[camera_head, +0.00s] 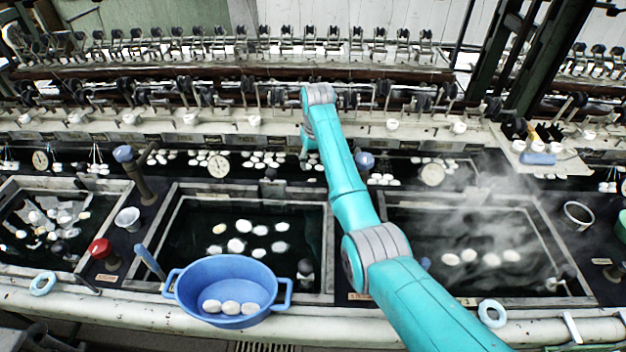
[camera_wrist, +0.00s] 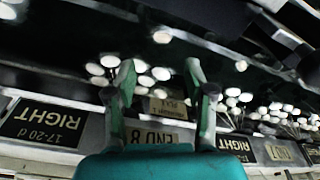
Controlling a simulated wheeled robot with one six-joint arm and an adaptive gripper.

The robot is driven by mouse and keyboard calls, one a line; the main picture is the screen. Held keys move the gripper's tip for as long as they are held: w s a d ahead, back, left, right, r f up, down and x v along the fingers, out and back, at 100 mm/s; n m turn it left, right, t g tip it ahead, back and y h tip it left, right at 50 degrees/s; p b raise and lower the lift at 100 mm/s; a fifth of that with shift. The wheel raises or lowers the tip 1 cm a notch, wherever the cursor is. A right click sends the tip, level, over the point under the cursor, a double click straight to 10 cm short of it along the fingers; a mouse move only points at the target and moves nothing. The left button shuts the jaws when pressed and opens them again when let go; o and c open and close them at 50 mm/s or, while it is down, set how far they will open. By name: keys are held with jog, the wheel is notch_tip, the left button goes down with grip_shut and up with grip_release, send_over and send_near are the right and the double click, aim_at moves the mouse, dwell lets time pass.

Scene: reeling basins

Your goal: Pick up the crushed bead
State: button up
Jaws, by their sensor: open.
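I cannot make out a crushed bead among the many small white oval pieces. Several float in the middle basin (camera_head: 190,255), with one yellowish piece (camera_head: 219,227) among them. Others lie in the blue colander (camera_head: 226,270) and in the right basin (camera_head: 400,280). My gripper (camera_wrist: 160,72) is open, with its two green fingers apart and nothing seen held between them. White pieces (camera_wrist: 161,74) show beyond the fingers in the wrist view. In the head view my arm reaches over the machine's back channel, and its end is small and partly hidden.
Steam (camera_head: 480,205) blurs the right basin. A red-topped knob (camera_head: 100,248), a grey cup (camera_head: 128,219) and a metal cup (camera_head: 578,215) stand between basins. Round dials (camera_head: 218,166) and a row of reels line the back. Label plates (camera_wrist: 45,122) edge the channel.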

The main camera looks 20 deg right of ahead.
aim_at(312, 180)
jog(key=shift+a+f, duration=0.2)
jog(key=shift+f, duration=3.25)
jog(key=c, duration=0.8)
